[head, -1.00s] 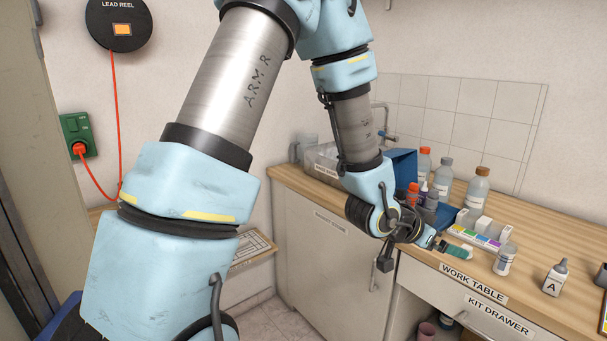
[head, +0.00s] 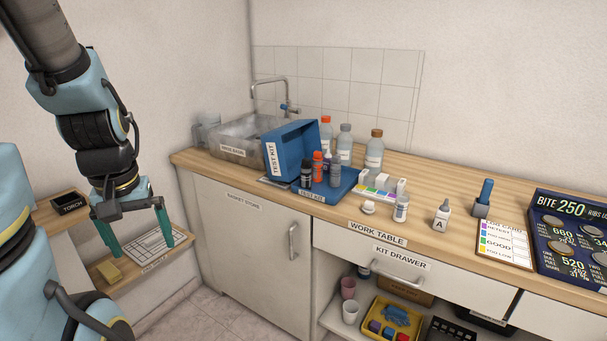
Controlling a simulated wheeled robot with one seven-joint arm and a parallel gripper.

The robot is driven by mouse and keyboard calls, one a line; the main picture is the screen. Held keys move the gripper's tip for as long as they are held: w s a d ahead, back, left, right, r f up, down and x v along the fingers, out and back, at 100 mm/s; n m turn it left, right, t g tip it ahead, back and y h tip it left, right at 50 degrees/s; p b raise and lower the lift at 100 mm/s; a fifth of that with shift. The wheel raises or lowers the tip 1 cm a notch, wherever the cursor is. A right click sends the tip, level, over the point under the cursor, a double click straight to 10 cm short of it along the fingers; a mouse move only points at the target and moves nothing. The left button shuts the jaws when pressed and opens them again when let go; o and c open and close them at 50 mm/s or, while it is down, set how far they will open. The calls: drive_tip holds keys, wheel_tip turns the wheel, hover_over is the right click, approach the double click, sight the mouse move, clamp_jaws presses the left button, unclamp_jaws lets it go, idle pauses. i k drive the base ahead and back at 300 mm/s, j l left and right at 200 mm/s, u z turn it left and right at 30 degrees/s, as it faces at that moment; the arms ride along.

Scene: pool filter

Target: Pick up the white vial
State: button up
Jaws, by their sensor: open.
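A small white vial with a grey cap and a printed label (head: 401,207) stands upright near the front edge of the work table (head: 464,228). A low white piece, like a cap (head: 369,207), lies just to its left. A white dropper bottle marked A (head: 441,215) stands to its right. My gripper (head: 136,236) is at the left of the view, well away from the vial. Its two teal fingers point down and are spread apart, with nothing between them. They hang in front of a low wooden side shelf.
A blue test kit case (head: 290,150) with several small bottles stands behind left of the vial, with a colour strip (head: 380,190) beside it. Taller bottles (head: 374,150) stand at the back.

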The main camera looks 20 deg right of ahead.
sight(402, 200)
drive_tip(key=k+l+u, duration=0.15)
drive_tip(key=l, duration=0.25)
drive_tip(key=k+l+u, duration=0.15)
drive_tip(key=l, duration=0.3)
drive_tip(key=l+u, duration=0.15)
drive_tip(key=l, duration=0.25)
drive_tip(key=k+l+u, duration=0.15)
drive_tip(key=k+l, duration=0.1)
drive_tip(key=l, duration=0.1)
